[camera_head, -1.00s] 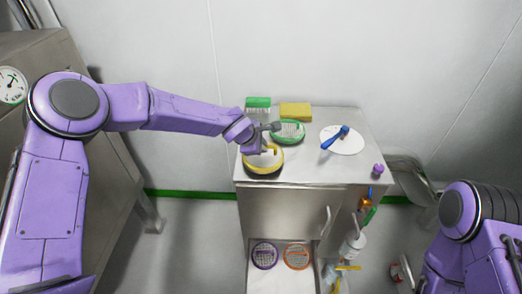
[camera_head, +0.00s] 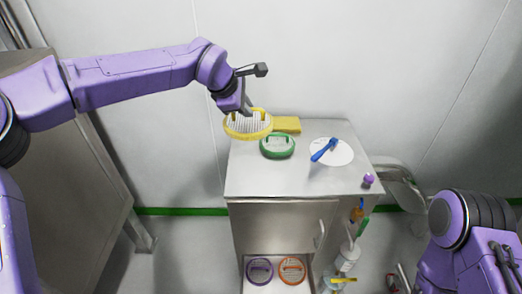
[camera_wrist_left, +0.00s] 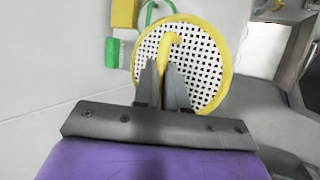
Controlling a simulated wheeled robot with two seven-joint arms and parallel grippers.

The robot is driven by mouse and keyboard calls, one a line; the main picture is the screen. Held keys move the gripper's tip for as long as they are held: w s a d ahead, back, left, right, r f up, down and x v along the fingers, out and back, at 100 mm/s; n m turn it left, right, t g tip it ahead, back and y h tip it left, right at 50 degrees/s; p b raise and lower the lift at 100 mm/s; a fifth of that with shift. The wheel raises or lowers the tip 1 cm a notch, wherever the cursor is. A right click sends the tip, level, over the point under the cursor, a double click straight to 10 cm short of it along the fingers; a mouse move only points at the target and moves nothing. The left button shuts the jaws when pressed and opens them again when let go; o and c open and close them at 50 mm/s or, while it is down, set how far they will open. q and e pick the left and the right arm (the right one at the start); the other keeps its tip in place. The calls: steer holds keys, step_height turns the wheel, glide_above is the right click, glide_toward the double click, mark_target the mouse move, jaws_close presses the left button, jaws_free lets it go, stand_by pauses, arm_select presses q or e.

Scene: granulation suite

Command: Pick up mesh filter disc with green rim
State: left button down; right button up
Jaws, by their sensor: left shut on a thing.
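The mesh filter disc with green rim (camera_head: 277,147) lies on the steel cabinet top. My left gripper (camera_head: 246,111) is shut on the handle of a different disc, a yellow-rimmed mesh disc (camera_head: 247,127), and holds it raised, behind and left of the green one. In the left wrist view the yellow-rimmed disc (camera_wrist_left: 205,72) fills the middle, with its yellow handle between the fingers (camera_wrist_left: 163,80). A green curved piece (camera_wrist_left: 150,12), perhaps the green disc, is partly hidden at the top. My right arm shows at lower right; its gripper is out of view.
The cabinet top (camera_head: 245,180) has clear room at front left. A yellow block (camera_head: 287,124) lies behind. A blue-handled tool (camera_head: 324,149) rests on a white round sheet (camera_head: 342,156). A purple knob-like item (camera_head: 368,180) stands at right. Purple (camera_head: 260,271) and orange (camera_head: 292,270) discs lie below.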

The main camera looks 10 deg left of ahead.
mark_target(247, 133)
arm_select(q)
steer(key=shift+m, duration=0.3)
steer(key=s, duration=0.2)
steer(key=s+f, duration=0.1)
steer(key=s, duration=0.1)
steer(key=s+f, duration=0.1)
steer(key=s, duration=0.1)
steer(key=shift+s+d, duration=0.3)
steer(key=shift+s, duration=0.1)
steer(key=s+d+f, duration=0.2)
steer(key=s+f, duration=0.4)
steer(key=s, duration=0.1)
steer(key=shift+n, duration=0.4)
steer(key=shift+w+a+f+p, duration=0.35)
steer(key=shift+w+a+f, duration=0.15)
steer(key=shift+w+f, duration=1.7)
steer(key=shift+w+a+f+p, duration=0.35)
steer(key=shift+w+a+f, duration=0.15)
steer(key=shift+w+f, duration=1.75)
steer(key=shift+w+a+f+p, duration=0.35)
steer(key=shift+w+a+f, duration=0.15)
steer(key=shift+w+f, duration=1.7)
steer(key=shift+w+r, duration=0.1)
steer(key=shift+r, duration=0.1)
